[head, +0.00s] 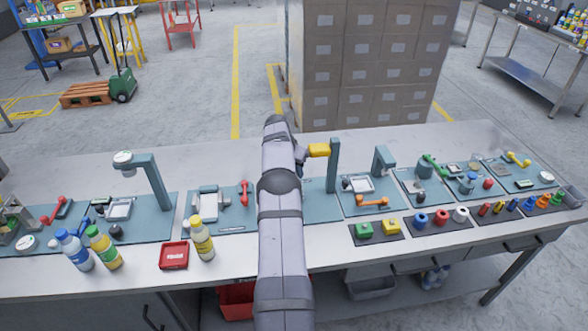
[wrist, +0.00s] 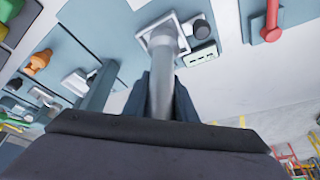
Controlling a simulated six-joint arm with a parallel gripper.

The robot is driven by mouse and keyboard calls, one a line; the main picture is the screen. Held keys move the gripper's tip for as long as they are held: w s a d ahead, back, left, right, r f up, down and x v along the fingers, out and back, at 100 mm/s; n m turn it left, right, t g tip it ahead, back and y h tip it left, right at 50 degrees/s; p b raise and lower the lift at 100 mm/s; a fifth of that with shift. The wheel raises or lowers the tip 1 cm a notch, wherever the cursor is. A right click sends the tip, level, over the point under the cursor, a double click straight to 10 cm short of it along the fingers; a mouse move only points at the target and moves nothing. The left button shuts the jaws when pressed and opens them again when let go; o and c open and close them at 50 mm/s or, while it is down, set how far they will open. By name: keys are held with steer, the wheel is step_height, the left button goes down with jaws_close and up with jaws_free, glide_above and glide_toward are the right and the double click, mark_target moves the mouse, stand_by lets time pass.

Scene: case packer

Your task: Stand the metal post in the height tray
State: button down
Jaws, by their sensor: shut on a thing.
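My gripper (wrist: 161,92) is shut on the metal post (wrist: 160,97), a grey round bar with a wider far end, in the wrist view. The far end overlaps a pale square tray (wrist: 146,37), seemingly the height tray, on a blue-grey mat. I cannot tell whether the post touches the tray or stands above it. A small display (wrist: 200,54) and a dark knob (wrist: 201,28) are beside the tray. In the head view my arm hides the post, the tray and most of the gripper.
An upright column (head: 333,165) with a yellow head (head: 319,150) stands right beside my arm. A red lever (head: 245,192) is to the left, an orange handle (head: 372,201) to the right. A red bin (head: 173,255) and a yellow bottle (head: 201,240) stand at the front left.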

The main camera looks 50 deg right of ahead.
steer(key=shift+f, duration=0.2)
steer(key=c, duration=1.4)
jaws_free()
steer(key=shift+f, duration=0.1)
steer(key=shift+c, duration=0.2)
steer(key=shift+r, duration=0.3)
steer(key=b+v, duration=0.4)
steer(key=v, duration=0.7)
steer(key=shift+a+r, duration=0.3)
steer(key=shift+a, duration=0.1)
